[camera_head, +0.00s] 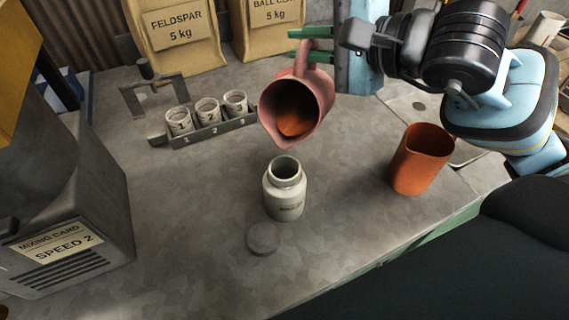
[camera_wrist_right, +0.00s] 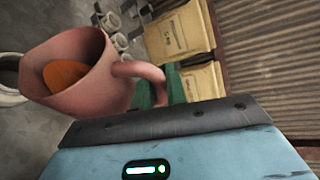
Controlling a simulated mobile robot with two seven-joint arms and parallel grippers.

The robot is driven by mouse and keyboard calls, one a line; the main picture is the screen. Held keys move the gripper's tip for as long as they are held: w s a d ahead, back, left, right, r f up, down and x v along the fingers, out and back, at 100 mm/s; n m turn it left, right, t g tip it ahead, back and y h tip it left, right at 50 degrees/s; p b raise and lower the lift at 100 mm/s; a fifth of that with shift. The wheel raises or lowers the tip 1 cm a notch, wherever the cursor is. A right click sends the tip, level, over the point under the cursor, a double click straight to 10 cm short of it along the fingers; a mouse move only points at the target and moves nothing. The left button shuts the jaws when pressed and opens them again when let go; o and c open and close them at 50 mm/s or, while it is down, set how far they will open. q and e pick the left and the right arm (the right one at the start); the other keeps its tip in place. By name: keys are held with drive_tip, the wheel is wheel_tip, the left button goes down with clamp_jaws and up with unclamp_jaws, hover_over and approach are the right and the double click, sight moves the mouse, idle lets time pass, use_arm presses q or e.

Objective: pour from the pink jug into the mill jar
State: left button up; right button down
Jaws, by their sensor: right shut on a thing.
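The pink jug (camera_head: 297,106) is held in the air above and behind the mill jar, tilted with its mouth toward the head camera. Orange-brown contents show inside it. My right gripper (camera_head: 312,40) is shut on the jug's handle; the jug also shows tilted in the right wrist view (camera_wrist_right: 88,80). The mill jar (camera_head: 285,191) is a pale grey jar standing upright and open on the bench, with a dark interior. No stream shows between jug and jar. In the right wrist view, a pale rim (camera_wrist_right: 8,88) shows partly behind the jug. My left gripper is out of view.
A grey lid (camera_head: 262,239) lies in front of the jar. An orange-brown cup (camera_head: 420,160) stands to the right. A rack (camera_head: 215,132) with three small numbered cups stands behind left. Feldspar (camera_head: 178,36) and ball clay bags (camera_head: 268,28) stand at the back. A grey machine (camera_head: 75,215) stands left.

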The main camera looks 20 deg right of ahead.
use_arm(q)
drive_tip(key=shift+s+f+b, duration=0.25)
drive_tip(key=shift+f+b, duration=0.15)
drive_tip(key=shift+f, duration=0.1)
use_arm(e)
drive_tip(key=shift+s+a+f+n, duration=0.2)
drive_tip(key=shift+s+a+n, duration=0.1)
drive_tip(key=shift+n, duration=0.1)
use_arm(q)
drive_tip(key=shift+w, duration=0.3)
use_arm(e)
drive_tip(key=shift+s, duration=0.1)
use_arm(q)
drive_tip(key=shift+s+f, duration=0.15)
use_arm(e)
drive_tip(key=shift+s+a+f+t+b, duration=0.1)
drive_tip(key=shift+s+a+t+b, duration=0.15)
drive_tip(key=shift+b, duration=0.25)
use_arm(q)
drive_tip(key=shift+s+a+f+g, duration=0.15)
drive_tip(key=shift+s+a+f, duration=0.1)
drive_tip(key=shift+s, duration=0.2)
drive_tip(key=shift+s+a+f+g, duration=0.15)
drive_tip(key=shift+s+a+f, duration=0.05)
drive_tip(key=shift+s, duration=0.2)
use_arm(e)
drive_tip(key=shift+n, duration=0.3)
